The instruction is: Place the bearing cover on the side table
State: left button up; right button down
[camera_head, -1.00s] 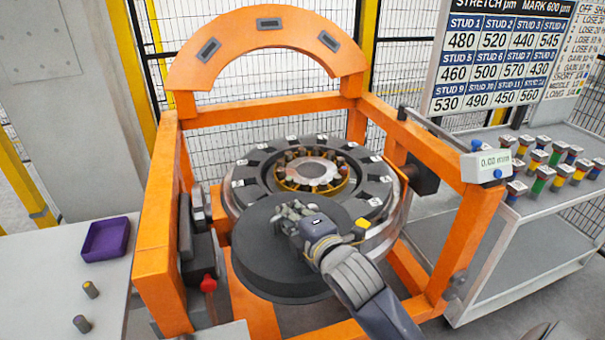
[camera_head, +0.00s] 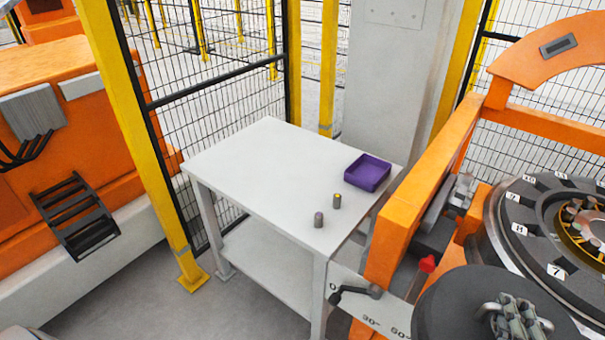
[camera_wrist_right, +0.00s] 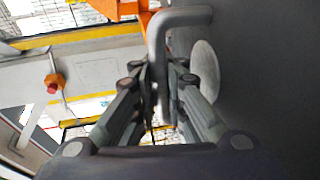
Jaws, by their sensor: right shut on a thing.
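The bearing cover (camera_head: 455,305) is a dark round disc at the lower right of the head view, in front of the wheelset hub (camera_head: 550,235). My right gripper (camera_head: 522,318) is shut on the cover's bent metal handle, which also shows between the fingers in the right wrist view (camera_wrist_right: 163,60). The dark face of the cover (camera_wrist_right: 260,70) fills the right of the wrist view. The side table (camera_head: 255,170) is pale grey and stands left of the orange gantry. Much of its top is bare. My left gripper is not in view.
A purple tray (camera_head: 368,173) and two small studs (camera_head: 337,201) (camera_head: 318,219) sit at the table's right side. The orange gantry post (camera_head: 405,220), a red knob (camera_head: 427,264) and a black crank (camera_head: 352,293) lie between cover and table. Mesh fencing (camera_head: 220,110) stands behind.

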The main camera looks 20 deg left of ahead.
aim_at(271, 172)
jog(key=k+j+u, duration=0.15)
jog(key=k+u, duration=0.3)
jog(key=k, duration=0.15)
jog(key=i+u, duration=0.2)
jog(key=u, duration=0.25)
jog(key=i+u, duration=0.25)
jog(key=u, duration=0.2)
jog(key=i+u, duration=0.25)
jog(key=u, duration=0.2)
jog(key=i+l, duration=0.7)
jog(key=i, duration=0.25)
